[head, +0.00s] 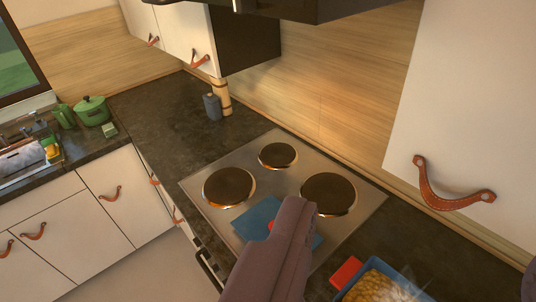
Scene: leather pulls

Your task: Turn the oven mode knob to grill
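The oven mode knob does not show in the head view, and nothing marked grill can be seen. The top of the stove is a steel hob (283,189), seen from above. A dark bar handle (207,270) shows at the stove's front edge, left of a dark purple-grey part of mine that reaches up from the bottom. This part hides much of the stove's front edge. A similar dark piece shows at the right border. I cannot make out a pair of fingertips or whether my gripper is open or shut.
A flat blue thing (259,217) with a bit of red lies on the hob beside several brown plates. A blue dish (373,270) of food and a red piece (346,272) lie on the right counter. A cabinet with a leather pull (450,200) hangs at right. The far counter (165,115) is mostly clear.

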